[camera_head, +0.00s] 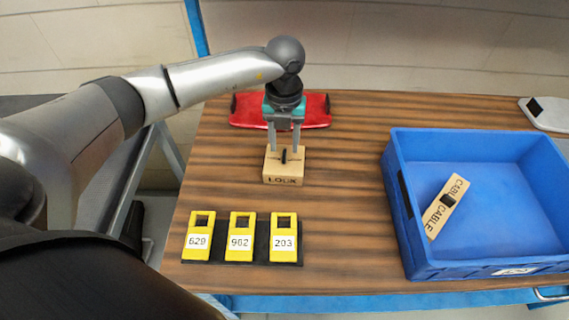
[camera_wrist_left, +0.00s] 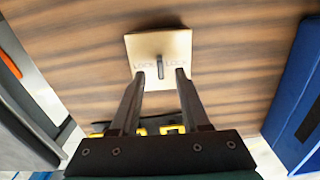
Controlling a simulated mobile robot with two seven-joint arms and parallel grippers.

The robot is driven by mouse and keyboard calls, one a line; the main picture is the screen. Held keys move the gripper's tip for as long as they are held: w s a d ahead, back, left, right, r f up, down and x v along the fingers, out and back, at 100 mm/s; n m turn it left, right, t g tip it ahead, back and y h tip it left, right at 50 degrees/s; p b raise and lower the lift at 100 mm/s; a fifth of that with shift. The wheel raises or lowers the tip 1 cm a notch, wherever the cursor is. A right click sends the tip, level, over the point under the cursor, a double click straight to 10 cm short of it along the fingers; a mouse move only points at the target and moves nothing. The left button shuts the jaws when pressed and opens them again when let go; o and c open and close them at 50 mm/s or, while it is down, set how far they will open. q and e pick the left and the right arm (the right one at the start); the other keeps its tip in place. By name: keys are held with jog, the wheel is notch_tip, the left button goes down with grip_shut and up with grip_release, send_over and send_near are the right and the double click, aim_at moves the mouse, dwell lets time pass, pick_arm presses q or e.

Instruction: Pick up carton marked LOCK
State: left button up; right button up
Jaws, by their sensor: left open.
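The carton marked LOCK (camera_head: 283,171) is a light tan box standing on the wooden table, with a dark upright tab on its top. In the left wrist view the carton (camera_wrist_left: 146,46) shows from above, with LOCK printed on both sides of the tab. My left gripper (camera_head: 284,150) points down over the carton, with its fingers on either side of the tab. In the left wrist view the open fingers (camera_wrist_left: 158,76) flank the tab with a gap. I cannot tell whether the fingertips touch the carton's top. My right gripper is not in view.
A blue crate (camera_head: 480,266) at the right holds a tan piece marked CABLE (camera_head: 440,213). Several yellow numbered blocks (camera_head: 240,240) stand on a dark base in front. A red object (camera_head: 315,111) lies behind my gripper. Bare table lies between carton and crate.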

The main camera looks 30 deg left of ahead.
aim_at(285, 161)
pick_arm(q)
notch_tip(285, 161, down, 2)
jog(key=shift+f, duration=0.15)
jog(key=shift+c, duration=0.3)
grip_shut()
dwell(1.0)
